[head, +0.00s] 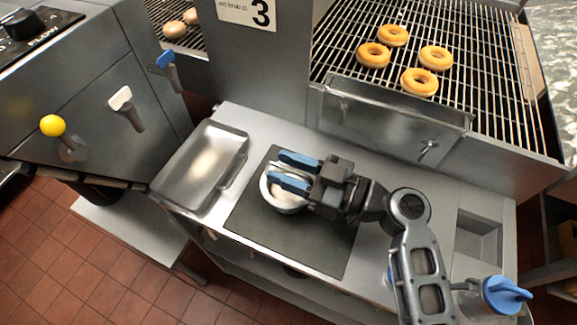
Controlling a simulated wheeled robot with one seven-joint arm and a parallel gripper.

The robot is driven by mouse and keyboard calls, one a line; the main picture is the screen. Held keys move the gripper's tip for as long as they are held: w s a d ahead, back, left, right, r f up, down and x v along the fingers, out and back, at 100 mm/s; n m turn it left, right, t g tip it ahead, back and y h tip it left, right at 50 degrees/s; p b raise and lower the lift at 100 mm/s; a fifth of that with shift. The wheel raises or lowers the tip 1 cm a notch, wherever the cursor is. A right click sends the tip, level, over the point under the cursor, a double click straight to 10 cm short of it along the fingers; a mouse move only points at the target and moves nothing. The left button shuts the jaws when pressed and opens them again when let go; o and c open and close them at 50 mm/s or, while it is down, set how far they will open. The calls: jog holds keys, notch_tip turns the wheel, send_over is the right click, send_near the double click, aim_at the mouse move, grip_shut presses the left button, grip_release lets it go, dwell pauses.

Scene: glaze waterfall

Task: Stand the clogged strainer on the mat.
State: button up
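A round metal strainer (284,205) with pale white matter inside is at the middle of the dark mat (325,245), within its edges. My gripper (287,170) reaches in from the right with two blue-tipped fingers, spread apart over the strainer's upper part. A bit of light metal shows between the fingers. They cover part of the strainer, so I cannot tell whether they grip it or whether its base rests on the mat.
A shallow metal tray (203,167) stands left of the mat. A recess (479,238) and a blue-topped fitting (507,293) are at the right. Behind are a metal box (385,112) and a wire conveyor with doughnuts (420,81). Yellow (53,125), white (120,98) and blue (165,60) levers are left.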

aim_at(310, 177)
jog(key=shift+r, duration=0.1)
jog(key=shift+d, duration=0.15)
jog(key=b+v, duration=0.1)
jog(key=v, duration=0.6)
jog(key=shift+b, duration=0.4)
jog(key=shift+s+r, duration=0.15)
